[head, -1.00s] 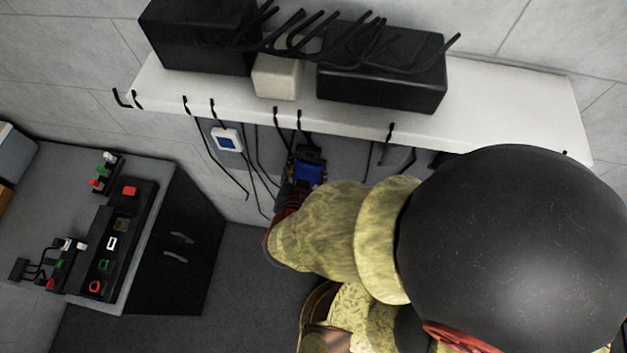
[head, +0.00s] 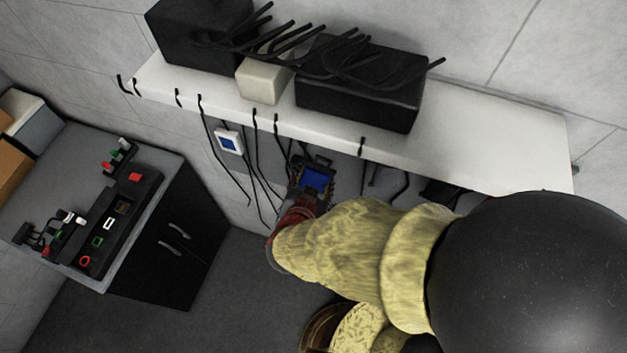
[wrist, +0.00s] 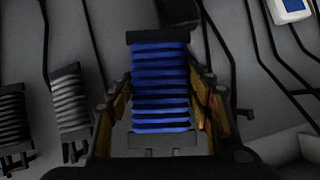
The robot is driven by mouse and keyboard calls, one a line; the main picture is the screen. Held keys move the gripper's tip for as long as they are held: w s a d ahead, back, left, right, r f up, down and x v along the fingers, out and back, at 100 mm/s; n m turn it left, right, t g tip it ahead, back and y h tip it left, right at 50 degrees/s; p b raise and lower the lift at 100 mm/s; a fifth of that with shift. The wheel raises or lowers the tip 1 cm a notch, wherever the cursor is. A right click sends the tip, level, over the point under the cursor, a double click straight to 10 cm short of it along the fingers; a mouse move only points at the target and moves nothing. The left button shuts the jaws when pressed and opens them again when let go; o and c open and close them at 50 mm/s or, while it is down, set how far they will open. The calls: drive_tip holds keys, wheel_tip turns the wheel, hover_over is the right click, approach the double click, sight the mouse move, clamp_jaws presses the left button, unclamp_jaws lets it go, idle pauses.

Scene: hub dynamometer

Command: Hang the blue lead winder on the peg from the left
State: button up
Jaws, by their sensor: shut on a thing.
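The blue lead winder (wrist: 160,85) is a black frame wound with blue lead. It fills the middle of the wrist view, upright between the fingers of my gripper (wrist: 160,108), which is shut on it. In the head view the blue winder (head: 316,181) is held just below the front edge of the white shelf (head: 480,120), close to the hanging black pegs. A dark peg or rod shows at its top in the wrist view; I cannot tell whether they touch. My gripper (head: 300,197) is partly hidden by my arm in the head view.
Grey (wrist: 70,105) and black (wrist: 13,118) winders hang at the left of the wrist view. A white device with a blue screen (head: 229,141) is on the wall among black rods. Black boxes sit on the shelf. A bench with a control panel (head: 115,222) stands at left.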

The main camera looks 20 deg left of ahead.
drive_tip(key=shift+w+a+f, duration=0.1)
drive_tip(key=shift+w, duration=0.4)
drive_tip(key=shift+w+d+f+b, duration=0.1)
drive_tip(key=shift+w+f+b, duration=0.1)
drive_tip(key=shift+w+b, duration=0.75)
drive_tip(key=shift+w+d+f+b, duration=0.2)
drive_tip(key=shift+w+b, duration=0.1)
drive_tip(key=shift+w, duration=1.3)
drive_tip(key=shift+w+d+f+b, duration=0.1)
drive_tip(key=shift+w+f+b, duration=0.1)
drive_tip(key=shift+w+b, duration=0.75)
drive_tip(key=shift+w+a+p, duration=0.1)
drive_tip(key=shift+w+p, duration=0.2)
drive_tip(key=o, duration=1.5)
drive_tip(key=shift+f, duration=0.1)
drive_tip(key=shift+o, duration=0.2)
